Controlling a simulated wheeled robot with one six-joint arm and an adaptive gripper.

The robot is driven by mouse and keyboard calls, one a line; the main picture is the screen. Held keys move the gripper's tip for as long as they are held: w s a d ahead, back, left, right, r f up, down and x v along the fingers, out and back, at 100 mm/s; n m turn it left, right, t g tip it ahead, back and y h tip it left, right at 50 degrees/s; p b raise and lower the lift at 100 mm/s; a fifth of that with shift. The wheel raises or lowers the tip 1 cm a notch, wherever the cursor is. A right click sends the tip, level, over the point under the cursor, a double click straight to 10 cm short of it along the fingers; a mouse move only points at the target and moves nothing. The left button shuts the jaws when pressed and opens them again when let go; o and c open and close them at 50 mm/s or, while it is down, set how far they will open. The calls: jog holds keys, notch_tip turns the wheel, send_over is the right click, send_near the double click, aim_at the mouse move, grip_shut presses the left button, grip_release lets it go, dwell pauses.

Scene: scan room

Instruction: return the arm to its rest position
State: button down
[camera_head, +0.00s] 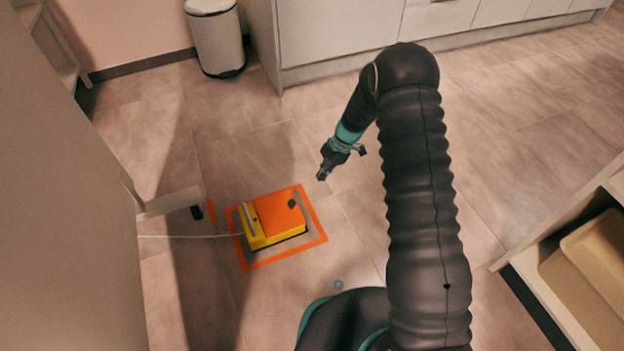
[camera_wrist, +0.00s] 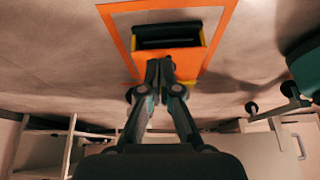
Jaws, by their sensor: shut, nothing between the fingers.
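My gripper (camera_head: 322,175) hangs at the end of my dark, ribbed arm, in the middle of the head view. It is in the air to the right of the orange and yellow box on the floor and holds nothing. In the wrist view my gripper (camera_wrist: 160,62) has its two fingertips together. The orange and yellow box (camera_head: 275,215) sits inside an orange taped square on the floor. It also shows beyond the fingertips in the wrist view (camera_wrist: 183,63), with a dark opening in one side.
A pale cable (camera_head: 185,236) runs left from the box. A white bin (camera_head: 217,40) stands by white cabinets (camera_head: 335,30) at the back. A grey panel (camera_head: 60,200) is at the left, and a shelf with a tan tray (camera_head: 600,250) at the right. Open floor (camera_head: 530,150) lies right of my arm.

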jog(key=shift+w+d+r, duration=0.1)
jog(key=shift+w+d, duration=0.05)
jog(key=shift+d, duration=0.15)
jog(key=s+d+m+g, duration=0.1)
jog(key=s+d+m, duration=0.1)
jog(key=s+m, duration=0.5)
jog(key=s+d+r+m+t+h+p, duration=0.1)
jog(key=s+d+r+m+t+p, duration=0.2)
jog(key=s+r, duration=0.5)
jog(key=s+d+r+m+t+h+p, duration=0.2)
jog(key=s+d+r+m, duration=0.4)
jog(key=r, duration=1.9)
jog(key=s+d+r+m+t+h+p, duration=0.1)
jog(key=s+d+r+m+t+p, duration=0.2)
jog(key=s+r, duration=0.8)
notch_tip(320, 180, up, 6)
jog(key=d+m+p, duration=0.2)
jog(key=m, duration=0.2)
jog(key=shift+s+t, duration=0.4)
